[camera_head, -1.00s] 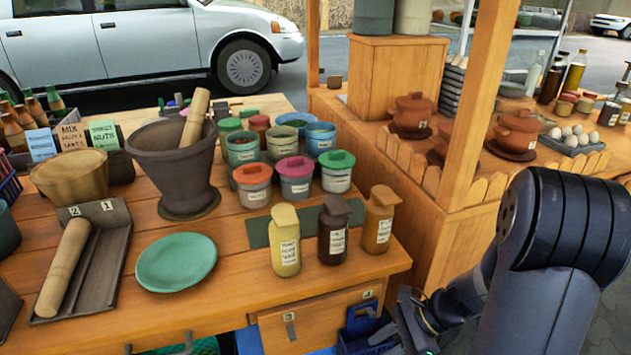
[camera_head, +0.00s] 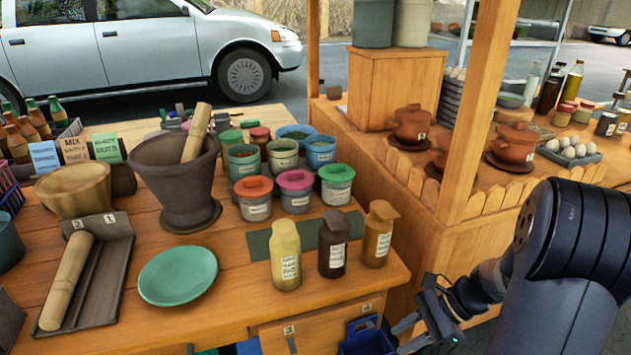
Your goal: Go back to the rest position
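My gripper (camera_head: 402,338) is at the bottom right, past the right edge of the wooden table (camera_head: 225,318). Its dark fingers look spread, with nothing seen between them. My arm folds down to it from the right edge of the picture. The dark clay mortar (camera_head: 180,180) stands upright on the table, with a wooden pestle (camera_head: 197,133) leaning in it. My gripper is well apart from both.
A green plate (camera_head: 178,276), a rolling pin (camera_head: 66,283) in a grey tray, a wooden bowl (camera_head: 74,190), lidded pots and three bottles (camera_head: 333,244) stand on the table. A blue crate (camera_head: 367,340) sits below near my gripper. A wooden stall (camera_head: 440,245) stands right.

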